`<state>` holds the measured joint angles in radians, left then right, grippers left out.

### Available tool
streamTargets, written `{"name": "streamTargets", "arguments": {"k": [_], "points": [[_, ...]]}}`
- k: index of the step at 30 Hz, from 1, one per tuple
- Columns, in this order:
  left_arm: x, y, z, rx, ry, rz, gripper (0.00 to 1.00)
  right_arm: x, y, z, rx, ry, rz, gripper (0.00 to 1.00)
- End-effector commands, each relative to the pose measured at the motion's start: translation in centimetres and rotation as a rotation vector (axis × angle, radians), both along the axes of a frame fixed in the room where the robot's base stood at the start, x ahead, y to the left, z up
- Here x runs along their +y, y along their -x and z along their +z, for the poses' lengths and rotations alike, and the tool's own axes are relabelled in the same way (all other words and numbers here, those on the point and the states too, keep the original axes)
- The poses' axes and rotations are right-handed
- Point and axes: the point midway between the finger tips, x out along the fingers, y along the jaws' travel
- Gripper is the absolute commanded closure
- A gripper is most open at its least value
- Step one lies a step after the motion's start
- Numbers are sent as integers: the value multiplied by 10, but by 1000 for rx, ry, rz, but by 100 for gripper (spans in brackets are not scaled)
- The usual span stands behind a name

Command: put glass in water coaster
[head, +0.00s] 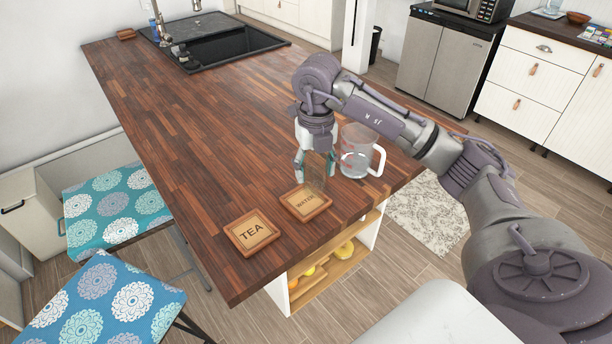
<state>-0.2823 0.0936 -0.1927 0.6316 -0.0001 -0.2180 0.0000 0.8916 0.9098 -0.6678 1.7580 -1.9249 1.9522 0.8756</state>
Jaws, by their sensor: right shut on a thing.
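The water coaster (299,210), a square wooden one with "WATER" on it, lies near the front edge of the wooden counter. My right gripper (315,165) is shut on a clear glass (315,182). The glass is upright and its lower part overlaps the back right part of the water coaster in the head view. I cannot tell whether its base touches the coaster. My left gripper is not in view.
A tea coaster (252,233) lies to the left of the water coaster. A clear measuring jug (357,160) with a white handle stands close to the right of my right gripper. The sink (225,45) is at the far end. The counter's left and middle are clear.

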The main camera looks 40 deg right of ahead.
Motion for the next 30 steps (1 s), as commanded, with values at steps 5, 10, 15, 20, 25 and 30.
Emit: {"name": "streamTargets", "arguments": {"k": [5,10,15,20,25,30], "points": [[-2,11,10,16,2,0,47,6,-27,-14,-1,-2,0,82],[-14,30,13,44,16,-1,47,7,-33,-25,2,0,1,82],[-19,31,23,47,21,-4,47,7,-32,-49,2,0,2,82],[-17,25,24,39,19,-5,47,7,-32,-60,-2,1,2,82],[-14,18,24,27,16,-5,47,7,-33,-60,-2,1,2,82],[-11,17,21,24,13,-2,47,7,-32,-64,-2,1,2,38]]}}
